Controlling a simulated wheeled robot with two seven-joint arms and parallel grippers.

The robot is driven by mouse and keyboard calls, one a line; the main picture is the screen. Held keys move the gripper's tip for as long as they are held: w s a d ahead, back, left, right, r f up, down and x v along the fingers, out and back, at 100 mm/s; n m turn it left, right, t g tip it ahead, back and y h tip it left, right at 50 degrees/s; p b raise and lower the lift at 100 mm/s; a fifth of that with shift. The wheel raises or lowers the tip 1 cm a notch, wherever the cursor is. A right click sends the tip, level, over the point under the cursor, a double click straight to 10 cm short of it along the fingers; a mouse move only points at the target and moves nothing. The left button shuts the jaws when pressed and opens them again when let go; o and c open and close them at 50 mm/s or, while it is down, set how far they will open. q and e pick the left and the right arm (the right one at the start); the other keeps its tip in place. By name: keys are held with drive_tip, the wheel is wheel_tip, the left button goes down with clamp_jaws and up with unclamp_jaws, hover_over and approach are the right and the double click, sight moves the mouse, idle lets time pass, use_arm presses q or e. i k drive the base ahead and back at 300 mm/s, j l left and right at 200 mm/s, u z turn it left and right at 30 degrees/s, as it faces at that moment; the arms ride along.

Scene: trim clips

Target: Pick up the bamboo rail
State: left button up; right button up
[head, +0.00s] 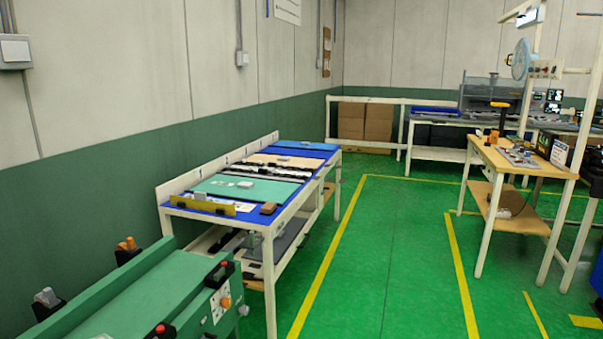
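No piece that I can clearly make out as the bamboo rail shows from here. The long white-framed table (163,217) along the left wall has a blue top with several flat things on it. A yellow bar (203,205) lies along its near edge, and a tan panel (283,160) lies toward its far part. I cannot tell whether either is the rail. Neither of my grippers is in view.
A green panel (245,189), dark strips (262,173) and a small brown block (268,209) are on the table. A green machine (140,290) stands at the near left. A wooden workbench (510,165) stands at right. The green floor (385,250) between is clear.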

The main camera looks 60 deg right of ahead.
sight(261, 172)
drive_tip(key=i+l+z, duration=0.1)
drive_tip(key=l+z, duration=0.3)
drive_tip(key=i+l+z, duration=0.15)
drive_tip(key=l+z, duration=0.3)
drive_tip(key=i+l+z, duration=0.25)
drive_tip(key=l+z, duration=0.15)
drive_tip(key=i+l+z, duration=0.25)
drive_tip(key=z, duration=0.15)
drive_tip(key=i+l+z, duration=0.3)
drive_tip(key=z, duration=0.15)
drive_tip(key=i+l+z, duration=0.1)
drive_tip(key=i+z, duration=0.3)
drive_tip(key=i, duration=0.55)
drive_tip(key=i+l+u, duration=0.1)
drive_tip(key=i, duration=0.5)
drive_tip(key=i+j+u, duration=0.1)
drive_tip(key=i+u, duration=0.3)
drive_tip(key=i+l+u, duration=0.1)
drive_tip(key=i+u, duration=0.3)
drive_tip(key=i, duration=0.2)
drive_tip(key=i+l+u, duration=0.2)
drive_tip(key=i+u, duration=0.2)
drive_tip(key=i, duration=0.1)
